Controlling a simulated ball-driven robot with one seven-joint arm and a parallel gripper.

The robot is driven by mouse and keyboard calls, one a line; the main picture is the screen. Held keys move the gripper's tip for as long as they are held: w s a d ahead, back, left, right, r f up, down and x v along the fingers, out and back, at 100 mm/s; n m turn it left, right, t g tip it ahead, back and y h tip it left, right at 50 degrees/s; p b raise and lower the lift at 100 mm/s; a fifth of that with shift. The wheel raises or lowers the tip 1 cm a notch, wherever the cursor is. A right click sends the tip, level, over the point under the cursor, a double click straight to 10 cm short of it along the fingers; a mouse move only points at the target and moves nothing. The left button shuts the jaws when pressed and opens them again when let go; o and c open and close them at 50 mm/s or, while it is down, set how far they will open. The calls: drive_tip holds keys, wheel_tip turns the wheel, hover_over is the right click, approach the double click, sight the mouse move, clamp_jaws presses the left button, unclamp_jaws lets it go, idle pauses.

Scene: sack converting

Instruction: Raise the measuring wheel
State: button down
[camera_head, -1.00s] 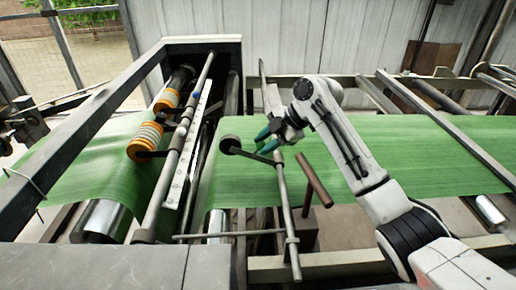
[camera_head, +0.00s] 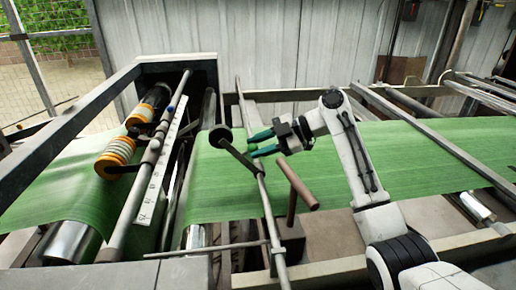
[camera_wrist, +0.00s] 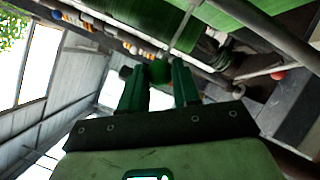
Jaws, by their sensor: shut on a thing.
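The measuring wheel (camera_head: 220,137) is a dark wheel at the end of a flat arm (camera_head: 240,159). The arm slopes from a thin cross rod (camera_head: 268,205) up to the wheel, over the green web. My gripper (camera_head: 251,145) reaches in from the right, its green fingers just right of the wheel and by its arm. In the wrist view, my fingers (camera_wrist: 159,82) are shut on a small green knob (camera_wrist: 159,70), with a dark round part (camera_wrist: 125,72) beside it. How the knob joins the wheel's arm is hidden.
The green web (camera_head: 320,170) runs below my gripper. A brown handle (camera_head: 297,184) on a post stands close in front of my gripper. Orange and white rings (camera_head: 115,158) on a roller and a long steel bar (camera_head: 145,180) lie to the left.

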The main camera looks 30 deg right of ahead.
drive_tip(key=c, duration=0.8)
unclamp_jaws()
drive_tip(key=b+v, duration=0.1)
drive_tip(key=v, duration=1)
drive_tip(key=shift+w+b, duration=0.1)
drive_tip(key=shift+b, duration=0.25)
